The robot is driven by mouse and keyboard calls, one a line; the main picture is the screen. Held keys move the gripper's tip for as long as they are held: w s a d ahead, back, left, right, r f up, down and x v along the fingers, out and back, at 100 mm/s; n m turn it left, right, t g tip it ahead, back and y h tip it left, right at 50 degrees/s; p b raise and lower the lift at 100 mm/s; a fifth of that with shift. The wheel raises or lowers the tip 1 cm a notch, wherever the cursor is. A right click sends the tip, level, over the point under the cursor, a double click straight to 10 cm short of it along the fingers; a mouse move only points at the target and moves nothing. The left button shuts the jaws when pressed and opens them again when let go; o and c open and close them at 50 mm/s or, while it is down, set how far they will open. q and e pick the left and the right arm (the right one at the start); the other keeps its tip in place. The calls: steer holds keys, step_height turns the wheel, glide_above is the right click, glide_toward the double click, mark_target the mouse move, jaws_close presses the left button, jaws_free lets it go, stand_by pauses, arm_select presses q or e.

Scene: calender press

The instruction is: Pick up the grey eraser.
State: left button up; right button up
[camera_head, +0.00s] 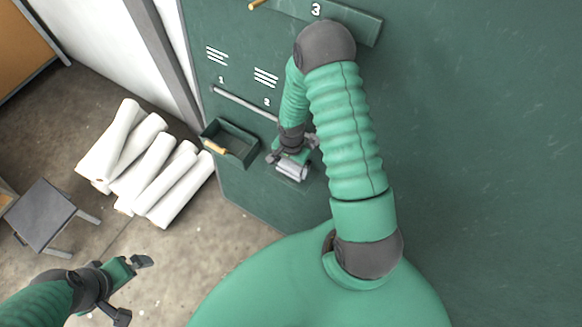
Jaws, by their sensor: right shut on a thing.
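The grey eraser (291,170) is a small light-grey block near the lower part of the green panel, at the middle of the view. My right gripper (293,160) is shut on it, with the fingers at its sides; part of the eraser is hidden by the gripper. Whether it touches the panel is hard to tell. My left gripper (133,287) is at the lower left over the floor, with its fingers apart and empty.
A green tray (240,157) on the panel, left of my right gripper, has an orange-yellow piece (214,147) at its left side. A grey rod (245,104) runs above it.

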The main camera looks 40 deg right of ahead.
steer(key=shift+s+a+r, duration=0.1)
steer(key=shift+a+r, duration=0.05)
steer(key=shift+r, duration=0.4)
steer(key=shift+s+a+r, duration=0.1)
steer(key=shift+r, duration=0.45)
steer(key=s+a+r+p, duration=0.1)
steer(key=s+a+p, duration=0.1)
steer(key=s+a, duration=0.8)
steer(key=shift+s+a+r+p, duration=0.3)
steer(key=shift+s+p, duration=0.1)
steer(key=shift+s, duration=0.15)
